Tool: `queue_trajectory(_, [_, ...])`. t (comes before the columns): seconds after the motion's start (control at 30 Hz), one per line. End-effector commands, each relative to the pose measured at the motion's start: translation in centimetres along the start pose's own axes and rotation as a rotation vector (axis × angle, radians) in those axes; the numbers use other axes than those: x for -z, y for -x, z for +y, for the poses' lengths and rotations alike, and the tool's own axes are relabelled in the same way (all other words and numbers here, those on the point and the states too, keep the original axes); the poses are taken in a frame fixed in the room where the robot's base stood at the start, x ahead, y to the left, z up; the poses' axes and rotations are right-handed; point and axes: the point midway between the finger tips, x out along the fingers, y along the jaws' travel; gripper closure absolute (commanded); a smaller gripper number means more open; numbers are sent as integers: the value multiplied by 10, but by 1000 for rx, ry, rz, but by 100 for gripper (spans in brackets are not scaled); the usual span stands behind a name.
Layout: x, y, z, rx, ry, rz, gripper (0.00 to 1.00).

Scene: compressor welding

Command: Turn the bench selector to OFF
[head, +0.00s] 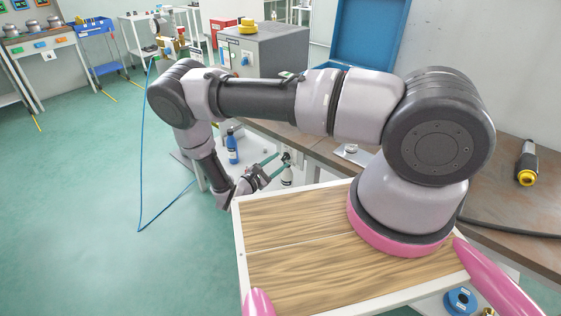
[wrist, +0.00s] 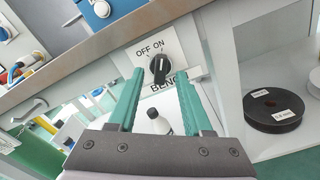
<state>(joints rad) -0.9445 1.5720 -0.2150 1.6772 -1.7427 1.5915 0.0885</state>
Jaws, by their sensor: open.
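The bench selector (wrist: 159,69) is a black rotary knob on a white plate on the bench front, below the edge. The labels OFF and ON stand above it and a partly covered BENCH label below. Its white pointer mark appears to lean toward ON. In the wrist view my gripper (wrist: 160,77) is open, with one green finger on each side of the knob in the picture. Whether the fingers reach around it or stop short is unclear. In the head view my gripper (head: 280,162) is low at the bench front, by the selector (head: 287,157), which shows small.
The bench top edge (wrist: 92,47) runs just above the selector. A black spool (wrist: 273,109) sits on a shelf to the right. A blue bottle (head: 232,148) stands left of my gripper.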

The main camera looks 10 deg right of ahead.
Motion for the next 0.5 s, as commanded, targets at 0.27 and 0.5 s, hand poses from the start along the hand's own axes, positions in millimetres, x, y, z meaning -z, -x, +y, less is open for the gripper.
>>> queue_trajectory(0.27, [0,-15,0,0,0,0,50])
queue_trajectory(0.5, [0,-15,0,0,0,0,69])
